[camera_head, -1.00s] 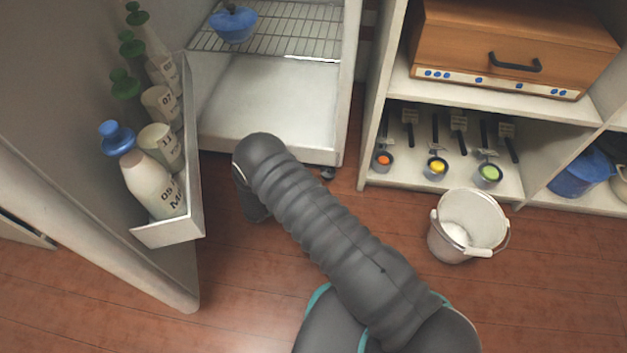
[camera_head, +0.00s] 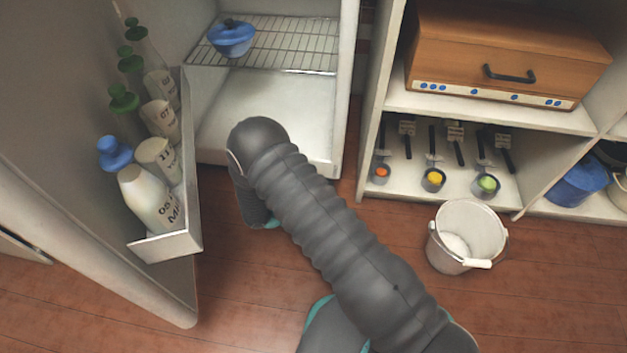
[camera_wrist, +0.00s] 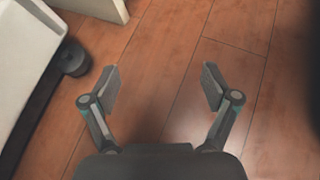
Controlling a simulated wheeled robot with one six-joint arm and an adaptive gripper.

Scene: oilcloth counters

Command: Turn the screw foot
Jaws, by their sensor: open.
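The screw foot (camera_wrist: 75,60) is a small dark round foot under the bottom edge of the white fridge (camera_wrist: 30,60), at the upper left of the wrist view. My gripper (camera_wrist: 160,88) is open and empty above the wooden floor, with its two fingers well apart. The foot lies beyond and to the left of the left fingertip, apart from it. In the head view the open fridge (camera_head: 272,110) stands behind my arm. My arm hides the foot there, and the fingers do not show.
The open fridge door (camera_head: 165,285), with bottles in its rack (camera_head: 165,247), stands at the left. A white bucket (camera_head: 445,255) is on the floor at the right, before a shelf unit (camera_head: 440,198) holding measuring cups and a wooden box. Floor between door and bucket is partly clear.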

